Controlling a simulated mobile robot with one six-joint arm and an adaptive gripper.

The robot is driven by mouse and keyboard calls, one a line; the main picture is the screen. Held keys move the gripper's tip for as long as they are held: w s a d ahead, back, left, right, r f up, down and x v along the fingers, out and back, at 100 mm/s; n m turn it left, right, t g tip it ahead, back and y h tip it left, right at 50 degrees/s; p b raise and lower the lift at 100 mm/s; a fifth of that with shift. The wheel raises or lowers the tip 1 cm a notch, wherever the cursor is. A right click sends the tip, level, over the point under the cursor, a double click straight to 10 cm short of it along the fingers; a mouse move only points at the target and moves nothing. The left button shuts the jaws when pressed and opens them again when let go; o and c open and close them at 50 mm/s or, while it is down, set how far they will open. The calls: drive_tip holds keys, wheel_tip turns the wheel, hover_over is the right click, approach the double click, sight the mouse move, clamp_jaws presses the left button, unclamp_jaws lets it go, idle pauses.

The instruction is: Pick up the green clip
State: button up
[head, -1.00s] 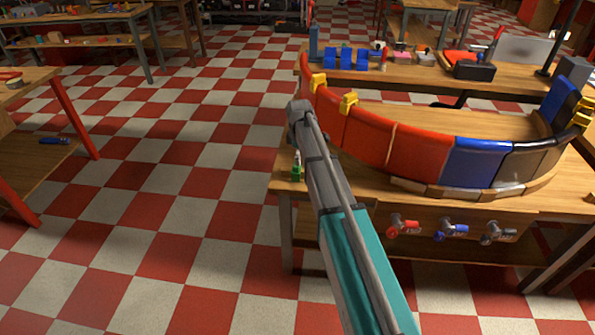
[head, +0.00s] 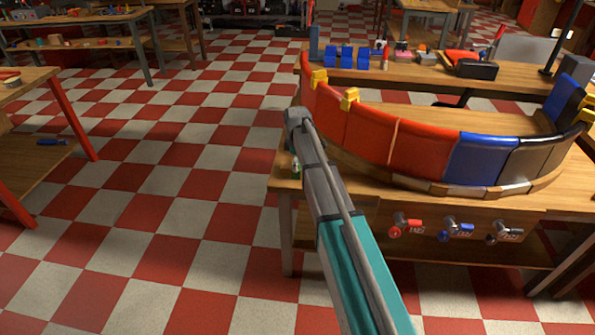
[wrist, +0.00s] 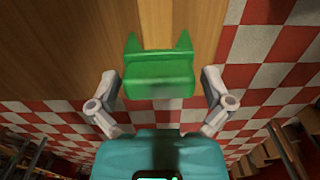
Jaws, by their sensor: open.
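The green clip (wrist: 159,76) is a bright green block with two pointed prongs, seen in the wrist view over the wooden tabletop near its edge. My gripper (wrist: 160,80) is open, with one grey finger to the left of the clip and one to the right. In the head view a small bit of green, likely the clip (head: 296,172), shows at the bench's left corner. My arm hides most of that spot, including my gripper.
A curved ring wall of red, blue and black panels (head: 370,140) stands on the wooden bench just right of my arm, with yellow clamps (head: 350,97) on its rim. Red, blue and black valves (head: 405,226) stick out of the bench front. Checkered floor left of the bench is open.

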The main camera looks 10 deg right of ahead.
drive_tip(key=shift+f+b, duration=0.3)
drive_tip(key=shift+f, duration=0.2)
drive_tip(key=c, duration=0.8)
drive_tip(key=shift+r, duration=0.15)
wheel_tip(320, 180, up, 2)
drive_tip(key=p, duration=0.2)
drive_tip(key=shift+r+p, duration=0.25)
drive_tip(key=shift+p, duration=0.15)
drive_tip(key=s+r+p, duration=0.3)
drive_tip(key=s, duration=0.1)
drive_tip(key=s+r+p, duration=0.4)
drive_tip(key=s, duration=0.1)
drive_tip(key=s+r+p, duration=0.3)
drive_tip(key=s, duration=0.2)
drive_tip(key=shift+a+r, duration=0.15)
drive_tip(key=shift+a, duration=0.1)
drive_tip(key=shift+r+p, duration=0.1)
drive_tip(key=shift+p, duration=0.2)
